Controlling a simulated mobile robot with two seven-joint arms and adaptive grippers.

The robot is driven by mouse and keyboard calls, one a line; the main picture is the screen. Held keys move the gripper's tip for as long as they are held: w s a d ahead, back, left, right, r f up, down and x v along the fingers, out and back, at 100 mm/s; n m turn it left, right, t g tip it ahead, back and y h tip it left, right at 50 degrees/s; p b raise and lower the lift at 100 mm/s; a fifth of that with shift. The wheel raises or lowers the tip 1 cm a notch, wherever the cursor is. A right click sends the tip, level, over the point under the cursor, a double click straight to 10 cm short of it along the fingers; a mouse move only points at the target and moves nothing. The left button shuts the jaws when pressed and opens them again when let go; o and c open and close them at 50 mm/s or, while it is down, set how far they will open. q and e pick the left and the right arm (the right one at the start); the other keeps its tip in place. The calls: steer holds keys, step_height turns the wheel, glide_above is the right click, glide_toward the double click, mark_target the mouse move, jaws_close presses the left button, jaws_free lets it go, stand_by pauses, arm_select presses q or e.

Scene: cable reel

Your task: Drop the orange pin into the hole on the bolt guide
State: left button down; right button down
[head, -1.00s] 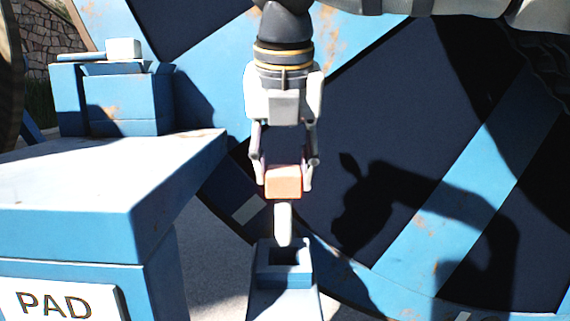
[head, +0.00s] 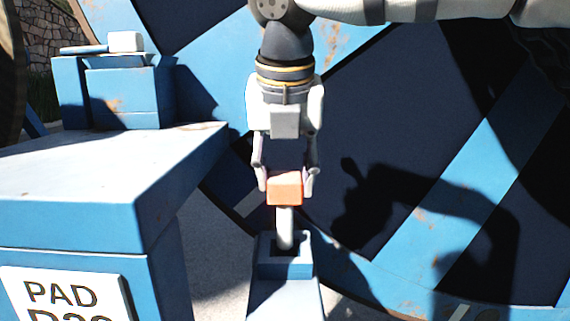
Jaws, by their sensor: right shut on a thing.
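The orange pin (head: 285,188) has an orange block head and a pale round shaft (head: 285,228) pointing straight down. My right gripper (head: 286,178) is shut on the orange head, with a finger on each side. The bolt guide (head: 285,271) is a blue block with a dark square hole in its top, at the bottom middle. The shaft's lower end overlaps the hole and appears to be at or slightly inside its opening. The orange head is well above the guide. My left gripper does not show.
A blue pedestal (head: 70,228) with a pale top and a PAD sign (head: 72,294) stands at left. Behind it is a blue box-like block (head: 122,98) with a white piece on top. The large blue and dark reel (head: 450,190) fills the background, with my arm's shadow on it.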

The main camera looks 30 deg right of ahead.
mark_target(285, 218)
steer(key=shift+f, duration=0.35)
stand_by(0.4)
steer(key=shift+f, duration=3.35)
steer(key=shift+f, duration=0.5)
steer(key=c, duration=0.8)
jaws_free()
steer(key=shift+c, duration=0.2)
